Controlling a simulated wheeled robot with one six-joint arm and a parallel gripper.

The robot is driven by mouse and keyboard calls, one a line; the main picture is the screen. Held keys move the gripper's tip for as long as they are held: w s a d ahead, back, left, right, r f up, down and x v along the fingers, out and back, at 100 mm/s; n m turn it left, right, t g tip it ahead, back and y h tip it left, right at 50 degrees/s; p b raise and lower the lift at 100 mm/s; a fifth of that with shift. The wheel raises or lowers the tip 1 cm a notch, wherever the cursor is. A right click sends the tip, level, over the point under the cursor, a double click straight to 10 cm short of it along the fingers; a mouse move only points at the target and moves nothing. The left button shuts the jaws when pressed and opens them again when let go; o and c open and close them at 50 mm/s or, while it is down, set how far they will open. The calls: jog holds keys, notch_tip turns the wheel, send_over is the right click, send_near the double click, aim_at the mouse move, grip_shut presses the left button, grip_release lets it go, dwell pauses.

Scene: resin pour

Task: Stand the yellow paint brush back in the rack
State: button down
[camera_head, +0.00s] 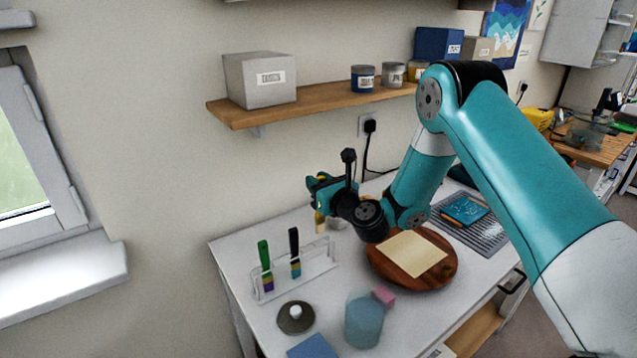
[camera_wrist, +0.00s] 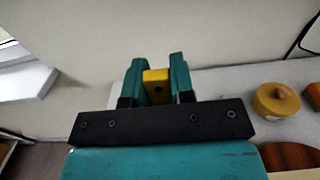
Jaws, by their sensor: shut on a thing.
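The yellow paint brush (camera_wrist: 156,80) is clamped between the two teal fingers of my gripper (camera_wrist: 158,78) in the wrist view. In the head view the brush (camera_head: 319,222) hangs down below my gripper (camera_head: 318,190), mostly hidden by it. The clear rack (camera_head: 268,295) stands at the left of the white table. It holds a green brush (camera_head: 264,258) and a black brush (camera_head: 294,245), both upright with bristles down. My gripper is above the rack's right end, and the held brush is close to that end; I cannot tell whether it touches the rack.
A round wooden board (camera_head: 385,268) with a cream sheet lies right of the rack. A wall shelf (camera_head: 330,98) runs above.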

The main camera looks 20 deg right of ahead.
aim_at(322, 220)
jog(key=shift+f+b, duration=4.05)
jog(key=shift+f, duration=1.05)
jog(key=shift+c, duration=2.1)
grip_release()
notch_tip(322, 220, up, 8)
jog(key=p, duration=0.8)
jog(key=shift+r, duration=0.1)
